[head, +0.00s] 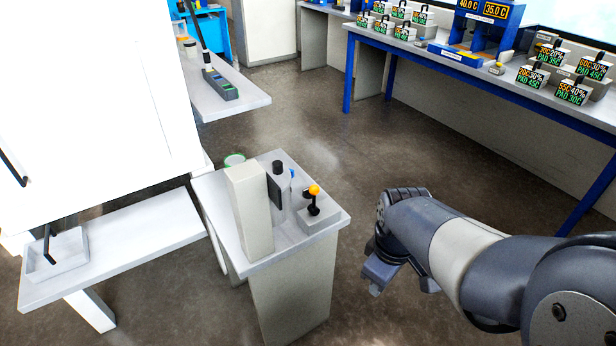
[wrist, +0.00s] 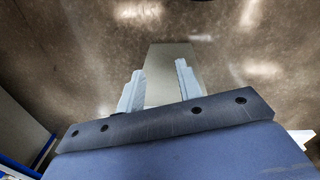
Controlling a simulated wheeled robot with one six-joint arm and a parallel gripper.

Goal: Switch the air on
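A lever with an orange ball knob (head: 314,190) stands on a black stem on a small grey block, on top of a small pedestal cabinet (head: 292,290). It looks like the air control, but no label on it is readable. My gripper (head: 402,284) hangs to the right of the cabinet in the head view, apart from the lever and pointing down. In the wrist view my gripper (wrist: 160,68) has its two pale fingers spread, with nothing held. The lever does not show in the wrist view. A pale upright surface (wrist: 170,65) shows beyond the fingers.
A tall beige box (head: 249,212), a dark cylinder (head: 278,168) and a green-rimmed round item (head: 234,160) share the cabinet top. A white cabinet (head: 90,90) stands left. A bench with labelled displays (head: 550,85) runs along the right. Floor between is clear.

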